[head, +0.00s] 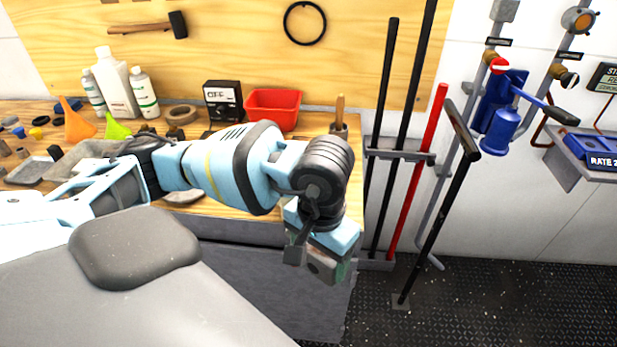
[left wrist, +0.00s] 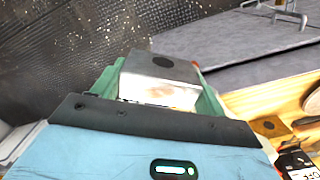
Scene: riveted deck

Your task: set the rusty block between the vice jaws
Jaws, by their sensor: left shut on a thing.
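My left gripper (head: 325,262) hangs in front of the bench's right end, pointing down. It also shows in the left wrist view (left wrist: 158,88), its greenish fingers shut on a block. This block (left wrist: 160,68), which I take for the rusty block, is grey-brown metal with a dark round spot on one face and a bright lower face. In the head view the block is small and partly covered by the fingers. I cannot make out the vice or its jaws in either view. My right gripper is not in view.
The wooden bench (head: 313,123) holds a red bin (head: 273,108), a meter (head: 222,101), white bottles (head: 117,85), funnels and small parts, partly behind my arm. Long-handled tools, one red (head: 418,170), stand right of the bench. The dark riveted floor (head: 500,300) is clear at right.

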